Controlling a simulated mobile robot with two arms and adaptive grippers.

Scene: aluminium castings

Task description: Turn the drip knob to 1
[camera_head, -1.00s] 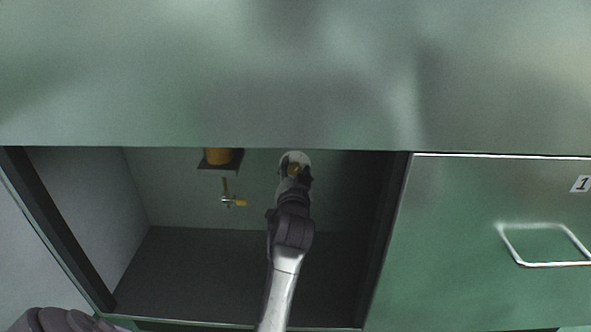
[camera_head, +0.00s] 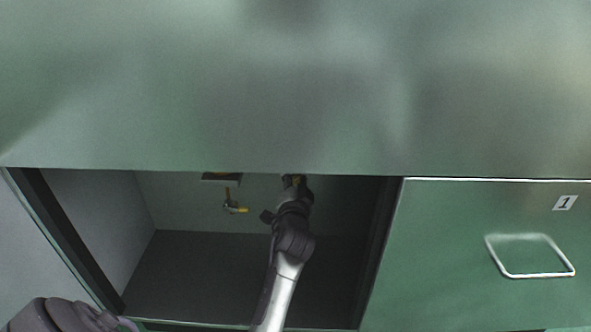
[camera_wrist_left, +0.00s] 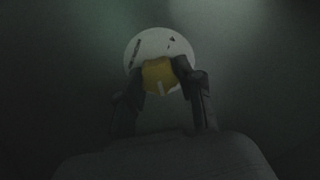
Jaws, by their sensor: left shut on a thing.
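The drip knob (camera_wrist_left: 159,76) is yellow and sits on a round white dial plate (camera_wrist_left: 150,44) with dark marks, in the left wrist view. A short pale line on the knob points down in that view. My left gripper (camera_wrist_left: 165,72) is shut on the knob, one finger on each side. In the head view my left gripper (camera_head: 294,183) reaches to the back wall of the open compartment, just under the upper panel's edge. The panel hides most of the dial there. The dial's markings are too dim to read. My right gripper is not in view.
The upper green panel (camera_head: 300,90) overhangs the compartment. A drawer with a wire handle (camera_head: 530,273) and label 1 (camera_head: 565,202) is at right.

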